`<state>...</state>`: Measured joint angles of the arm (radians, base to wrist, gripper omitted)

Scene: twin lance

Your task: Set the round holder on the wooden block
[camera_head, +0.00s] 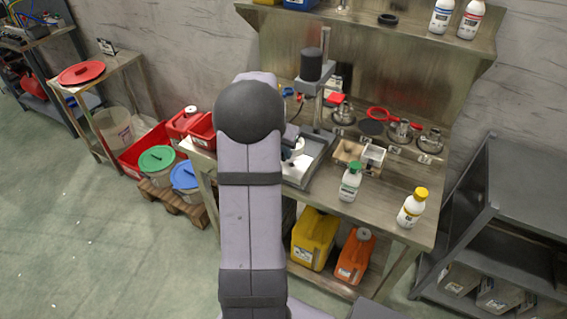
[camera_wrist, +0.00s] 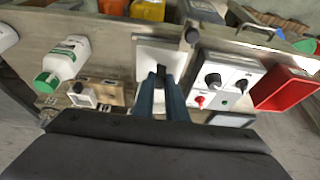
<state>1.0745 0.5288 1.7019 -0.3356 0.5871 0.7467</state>
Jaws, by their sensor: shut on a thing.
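My gripper (camera_wrist: 160,76) shows in the wrist view as two blue fingers close together, shut on a small dark part, which I take to be the round holder (camera_wrist: 161,72). Most of the held thing is hidden by the fingers. A pale square plate (camera_wrist: 150,52) lies beyond the fingertips. The wooden block (camera_wrist: 112,91) is left of the fingers, with holes in its top and a white square piece on it. In the head view the wooden block (camera_head: 343,153) is on the bench, right of the grey tray.
A green-capped bottle (camera_head: 350,181) stands close in front of the block, and a yellow-capped bottle (camera_head: 412,207) farther right. A stand with a black cylinder (camera_head: 312,64) rises behind the grey tray (camera_head: 318,165). A control box (camera_wrist: 227,82) and red bin (camera_wrist: 285,88) are right of my fingers.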

